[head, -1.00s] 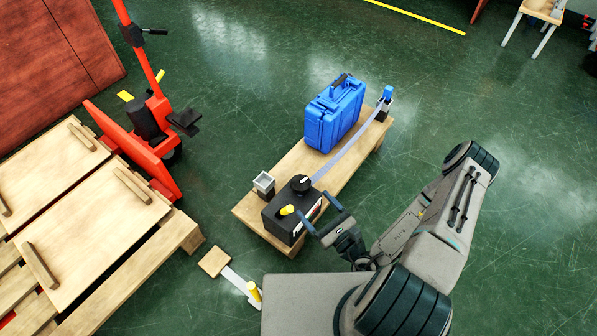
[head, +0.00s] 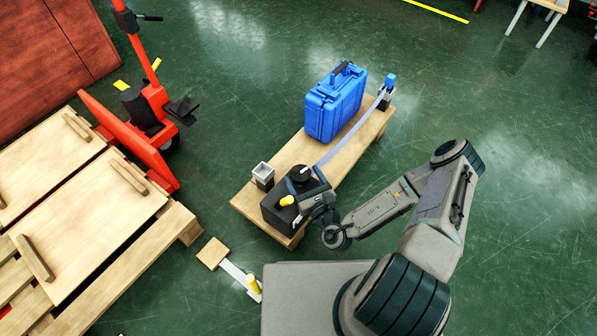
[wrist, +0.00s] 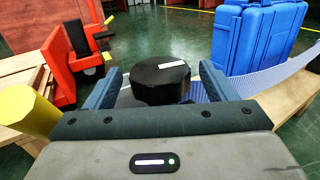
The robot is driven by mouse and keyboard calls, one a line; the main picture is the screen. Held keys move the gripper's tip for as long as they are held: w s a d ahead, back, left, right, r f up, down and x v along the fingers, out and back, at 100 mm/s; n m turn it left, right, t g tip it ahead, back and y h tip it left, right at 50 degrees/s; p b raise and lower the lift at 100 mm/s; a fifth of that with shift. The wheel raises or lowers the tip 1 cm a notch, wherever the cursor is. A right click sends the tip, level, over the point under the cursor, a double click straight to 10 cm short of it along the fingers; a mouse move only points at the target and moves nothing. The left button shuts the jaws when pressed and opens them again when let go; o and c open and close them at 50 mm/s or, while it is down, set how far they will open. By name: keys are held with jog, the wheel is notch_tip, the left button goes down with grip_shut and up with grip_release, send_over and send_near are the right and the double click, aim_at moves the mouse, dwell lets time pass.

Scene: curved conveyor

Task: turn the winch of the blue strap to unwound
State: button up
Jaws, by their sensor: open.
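The winch is a black box (head: 279,212) with a round black knob (head: 299,173) on top, at the near end of a low wooden bench. The knob, with a white bar mark, also shows in the wrist view (wrist: 160,84). The pale blue-grey strap (head: 350,136) runs from the winch along the bench to a blue-topped post (head: 389,84); it shows at the right in the wrist view (wrist: 285,78). My gripper (head: 307,181) is open, with one blue finger on each side of the knob. I cannot tell whether the fingers touch it.
A yellow peg (head: 287,200) stands on the winch box, close to my gripper. A blue case (head: 336,103) stands on the bench (head: 345,151) beside the strap. A small grey open box (head: 262,174) is left of the winch. A wooden pallet and red truck (head: 129,143) are further left.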

aim_at(296, 166)
jog(key=shift+b+x, duration=0.4)
jog(key=shift+x, duration=1.5)
jog(key=c, duration=1)
jog(key=shift+s+r+n+y+p, duration=0.1)
jog(key=shift+n+y+p, duration=0.2)
jog(key=shift+y+p, duration=0.1)
